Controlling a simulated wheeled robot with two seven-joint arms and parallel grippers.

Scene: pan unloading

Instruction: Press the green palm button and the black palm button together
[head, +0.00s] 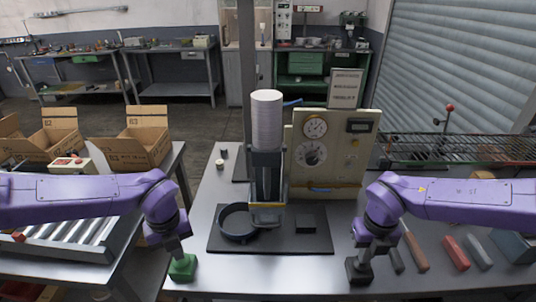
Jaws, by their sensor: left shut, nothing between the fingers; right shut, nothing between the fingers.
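The green palm button (182,268) sits at the front left of the metal table. My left gripper (180,251) points down right at its top and looks shut and empty. The black palm button (359,272) sits at the front, right of the dark base plate. My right gripper (365,254) points down right at its top, also shut and empty. The fingertips are small and dark, so I cannot tell whether either one touches or presses its button.
Between my arms stand a press column with a white cylinder (267,118), a round black pan (238,223) and a panel with gauges (330,150). Several bars and tools (453,252) lie at the right. A roller conveyor (70,240) and open cardboard boxes (145,140) are at the left.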

